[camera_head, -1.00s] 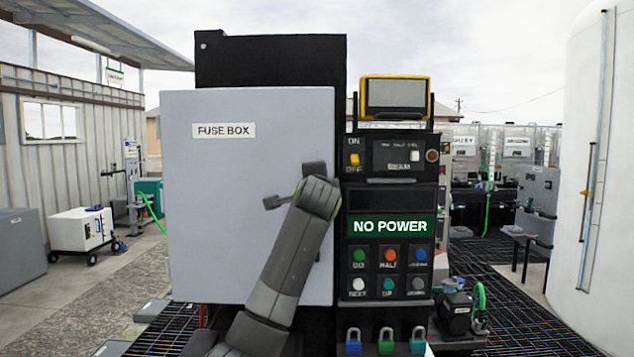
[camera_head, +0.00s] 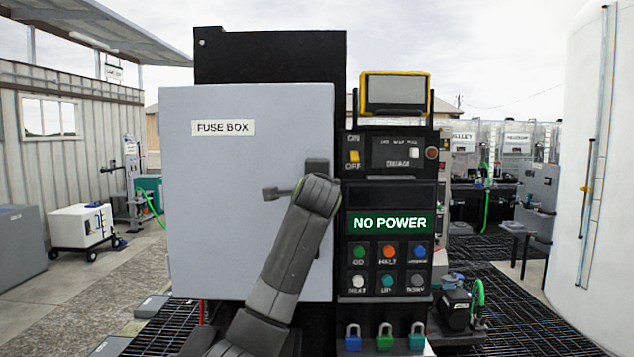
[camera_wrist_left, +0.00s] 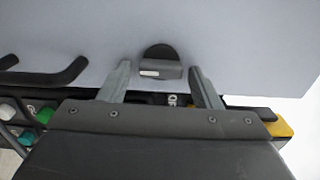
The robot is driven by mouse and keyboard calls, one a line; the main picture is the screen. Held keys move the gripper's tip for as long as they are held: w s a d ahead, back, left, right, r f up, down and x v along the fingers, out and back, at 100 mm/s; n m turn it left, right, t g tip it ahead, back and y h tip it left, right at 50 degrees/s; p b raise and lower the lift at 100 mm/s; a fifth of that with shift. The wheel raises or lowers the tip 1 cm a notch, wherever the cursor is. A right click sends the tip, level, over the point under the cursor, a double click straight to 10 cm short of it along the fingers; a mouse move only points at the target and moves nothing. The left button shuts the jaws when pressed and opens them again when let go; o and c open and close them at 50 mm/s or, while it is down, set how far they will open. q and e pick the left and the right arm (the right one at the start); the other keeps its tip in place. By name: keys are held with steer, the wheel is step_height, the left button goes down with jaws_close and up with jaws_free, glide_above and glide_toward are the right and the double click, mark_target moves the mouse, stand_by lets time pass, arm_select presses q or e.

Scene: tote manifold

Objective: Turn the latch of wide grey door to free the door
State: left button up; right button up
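The wide grey door (camera_head: 235,220), labelled FUSE BOX, is flat and closed in the head view. In the left wrist view its latch (camera_wrist_left: 160,70) is a small grey bar on a round black base. My left gripper (camera_wrist_left: 162,84) is open, its two fingers apart on either side of the latch. A gap shows between each finger and the bar, and I see no contact. In the head view my left arm covers the door's right side, and I cannot make out the latch there. My right gripper is not in view.
The NO POWER panel (camera_head: 390,224) with coloured buttons stands close to the right. Several padlocks (camera_head: 385,338) hang below it.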

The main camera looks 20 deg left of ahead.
arm_select(q)
steer(key=shift+s, duration=0.1)
steer(key=shift+s, duration=0.15)
steer(key=b+v, duration=0.8)
steer(key=v, duration=0.9)
steer(key=shift+r, duration=0.1)
